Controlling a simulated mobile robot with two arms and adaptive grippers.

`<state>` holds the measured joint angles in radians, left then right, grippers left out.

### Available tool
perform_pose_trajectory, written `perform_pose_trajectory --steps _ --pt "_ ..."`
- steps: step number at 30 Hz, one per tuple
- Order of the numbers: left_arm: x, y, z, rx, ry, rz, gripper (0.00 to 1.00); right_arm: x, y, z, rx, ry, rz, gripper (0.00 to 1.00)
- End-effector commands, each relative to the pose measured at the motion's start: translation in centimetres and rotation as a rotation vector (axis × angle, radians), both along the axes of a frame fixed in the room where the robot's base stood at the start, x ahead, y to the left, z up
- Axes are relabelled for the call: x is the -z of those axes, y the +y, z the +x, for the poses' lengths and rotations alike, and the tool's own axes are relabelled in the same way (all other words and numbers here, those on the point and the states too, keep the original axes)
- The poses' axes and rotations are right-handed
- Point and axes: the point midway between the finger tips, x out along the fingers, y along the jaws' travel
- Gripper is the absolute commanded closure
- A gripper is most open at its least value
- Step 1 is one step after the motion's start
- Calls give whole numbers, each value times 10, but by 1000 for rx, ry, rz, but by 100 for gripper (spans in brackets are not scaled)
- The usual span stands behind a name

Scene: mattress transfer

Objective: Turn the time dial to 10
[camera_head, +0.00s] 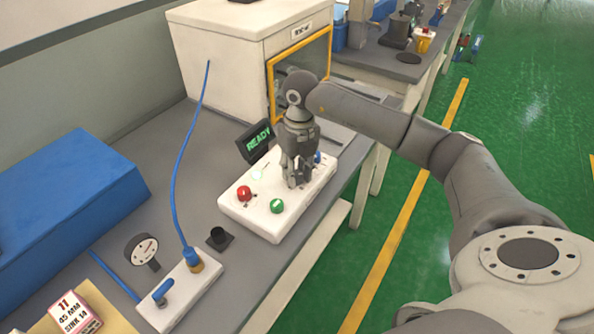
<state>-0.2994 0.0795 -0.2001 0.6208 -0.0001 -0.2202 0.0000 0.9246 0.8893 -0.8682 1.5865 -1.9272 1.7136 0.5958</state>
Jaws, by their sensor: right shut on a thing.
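The white control box (274,221) stands on the grey bench and carries a red button (244,193), a green button (277,206) and a small screen (255,141) that reads "READY". My right gripper (297,184) points down onto the back part of the box top. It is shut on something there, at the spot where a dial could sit. The gripper hides the dial and any numbers around it, so its setting cannot be read. A small blue part (318,157) shows just right of the gripper. My left gripper is not in view.
A white cabinet with a yellow-framed door (300,75) stands behind the box. A blue case (62,205) lies at left. The green floor at right is open.

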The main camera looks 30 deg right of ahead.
Motion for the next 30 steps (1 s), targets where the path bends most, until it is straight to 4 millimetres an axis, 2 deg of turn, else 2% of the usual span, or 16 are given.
perform_pose_trajectory --steps 6,7,12,23,26,30 --pt "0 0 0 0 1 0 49 -1 -1 1 0 -4 0 96" --pt "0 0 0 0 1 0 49 -1 -1 1 0 -4 0 71" --pt "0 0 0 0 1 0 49 -1 0 1 0 -3 0 49" --pt "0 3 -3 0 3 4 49 -3 0 1 -1 -2 0 49" --pt "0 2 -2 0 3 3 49 -14 -1 1 -1 -5 0 49" --pt "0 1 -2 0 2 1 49 -42 -2 2 0 -8 0 49"
